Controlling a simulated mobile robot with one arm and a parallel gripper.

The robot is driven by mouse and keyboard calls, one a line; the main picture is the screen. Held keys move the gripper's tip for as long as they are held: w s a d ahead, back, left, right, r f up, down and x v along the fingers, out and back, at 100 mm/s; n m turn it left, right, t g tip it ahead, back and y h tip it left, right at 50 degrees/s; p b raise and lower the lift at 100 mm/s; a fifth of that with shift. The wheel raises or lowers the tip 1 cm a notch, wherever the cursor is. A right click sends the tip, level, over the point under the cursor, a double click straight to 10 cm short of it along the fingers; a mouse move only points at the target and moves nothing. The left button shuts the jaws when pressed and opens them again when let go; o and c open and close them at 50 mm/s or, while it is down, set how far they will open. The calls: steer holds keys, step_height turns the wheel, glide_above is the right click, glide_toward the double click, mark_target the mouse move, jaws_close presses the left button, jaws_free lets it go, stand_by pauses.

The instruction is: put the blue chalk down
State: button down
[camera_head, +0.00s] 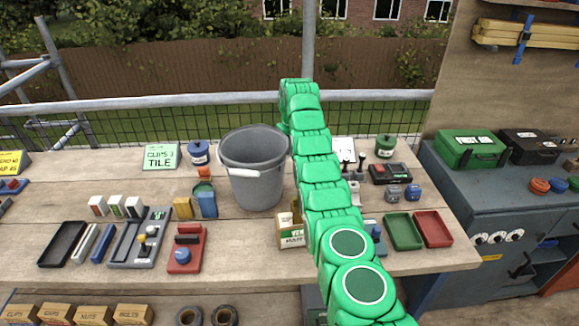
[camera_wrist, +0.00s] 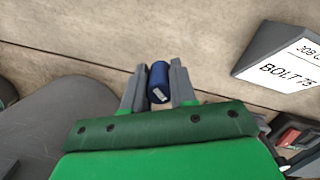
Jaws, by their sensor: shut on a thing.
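My gripper (camera_wrist: 157,72) is shut on the blue chalk (camera_wrist: 158,84), a short dark blue cylinder with a white label, in the wrist view. One grey finger is on each side of it. Behind it is the wooden bench top (camera_wrist: 75,40); I cannot tell whether the chalk touches the wood. In the head view my green arm reaches over the bench to the right of the grey bucket, and my gripper and the chalk are hidden behind it.
The grey bucket (camera_head: 253,180) stands left of my arm and shows at left in the wrist view (camera_wrist: 55,125). A BOLT sign (camera_wrist: 285,68) stands close on the right. Green tray (camera_head: 403,232) and red tray (camera_head: 433,228) lie at the bench's right front.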

mark_target(290, 165)
steer(key=shift+w+a+f+m, duration=0.1)
steer(key=shift+w+f+m, duration=0.1)
steer(key=shift+m, duration=0.7)
stand_by(0.4)
steer(key=shift+s+f, duration=0.1)
steer(key=shift+f, duration=2.45)
steer(key=shift+f, duration=0.1)
steer(key=c, duration=0.9)
jaws_free()
steer(key=r, duration=0.7)
steer(key=shift+s, duration=0.2)
steer(key=shift+s+r, duration=0.1)
steer(key=shift+r, duration=0.3)
